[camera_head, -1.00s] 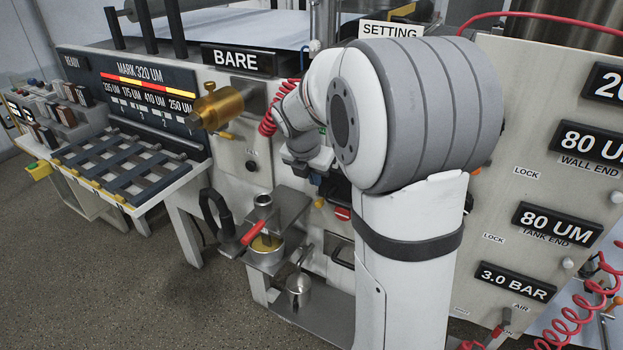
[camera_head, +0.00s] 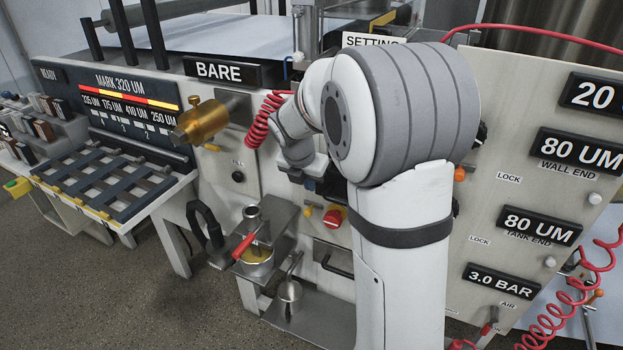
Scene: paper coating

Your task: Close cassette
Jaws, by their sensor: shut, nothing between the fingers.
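I cannot make out a cassette for certain. The grey machine front (camera_head: 225,130) stands before me, with the "BARE" sign (camera_head: 227,72) and the "SETTING" sign (camera_head: 372,40), partly covered by my arm. My white and grey arm fills the middle of the view. Its wrist end bends down close to the machine front, beside the red coiled hose (camera_head: 262,122). My gripper's fingers are hidden behind the arm, so I cannot see what they touch. Part of the machine front behind the arm is hidden too.
A brass cylinder (camera_head: 203,121) sticks out at left. Below are a red-handled fixture (camera_head: 245,246) and a small metal pot (camera_head: 289,290). A slatted rack (camera_head: 105,185) stands at left. Red coiled hoses (camera_head: 563,325) hang at lower right. The floor (camera_head: 90,290) at lower left is clear.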

